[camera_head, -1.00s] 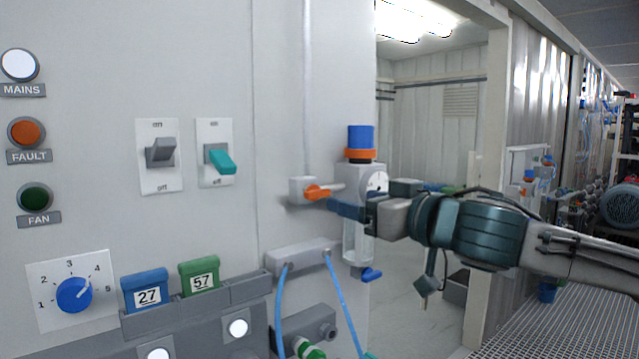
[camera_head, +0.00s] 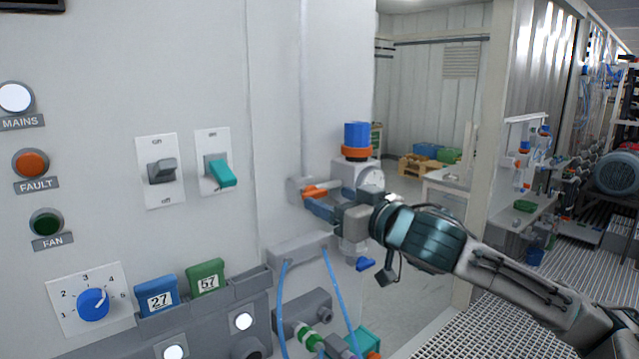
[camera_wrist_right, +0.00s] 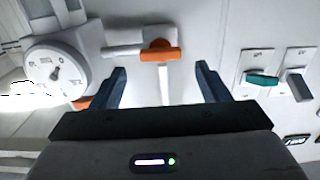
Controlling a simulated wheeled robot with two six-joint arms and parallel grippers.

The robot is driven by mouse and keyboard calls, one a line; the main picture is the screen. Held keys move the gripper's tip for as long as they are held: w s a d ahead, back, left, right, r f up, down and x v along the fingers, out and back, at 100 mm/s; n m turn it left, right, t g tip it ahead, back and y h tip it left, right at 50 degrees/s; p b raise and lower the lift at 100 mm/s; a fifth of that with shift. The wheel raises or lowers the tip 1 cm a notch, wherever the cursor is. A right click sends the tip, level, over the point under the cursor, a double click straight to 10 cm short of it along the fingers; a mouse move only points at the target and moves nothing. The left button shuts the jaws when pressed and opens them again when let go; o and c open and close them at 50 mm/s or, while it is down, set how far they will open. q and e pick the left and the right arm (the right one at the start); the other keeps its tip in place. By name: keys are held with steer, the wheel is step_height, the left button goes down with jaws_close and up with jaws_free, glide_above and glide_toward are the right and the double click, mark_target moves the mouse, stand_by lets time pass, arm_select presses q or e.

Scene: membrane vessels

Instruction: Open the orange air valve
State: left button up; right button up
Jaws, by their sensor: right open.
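The orange air valve handle (camera_head: 312,192) sits on a small grey valve body on the panel, left of the air unit with the blue knob (camera_head: 356,135) and round gauge. In the right wrist view the orange handle (camera_wrist_right: 160,54) lies crosswise, ahead of and between the fingers. A pale pipe runs down from it. My right gripper (camera_head: 316,204) is open, close to the handle; its blue-grey fingers also show in the wrist view (camera_wrist_right: 162,82), one on either side, with nothing held. In the head view the fingers partly cover the valve area. My left gripper is not in view.
The gauge (camera_wrist_right: 56,70) is beside the fingers in the wrist view. On the panel are a grey switch (camera_head: 162,171), a teal switch (camera_head: 220,172), a blue dial (camera_head: 93,303) and tags. Blue hoses (camera_head: 342,300) hang below the valve. An open doorway lies right.

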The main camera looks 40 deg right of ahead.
mark_target(318, 194)
steer(key=shift+w+a+p, duration=0.1)
steer(key=shift+w+p, duration=0.9)
steer(key=shift+w+a+p, duration=0.1)
steer(key=shift+w+p, duration=0.55)
steer(key=shift+w, duration=0.6)
steer(key=c, duration=1)
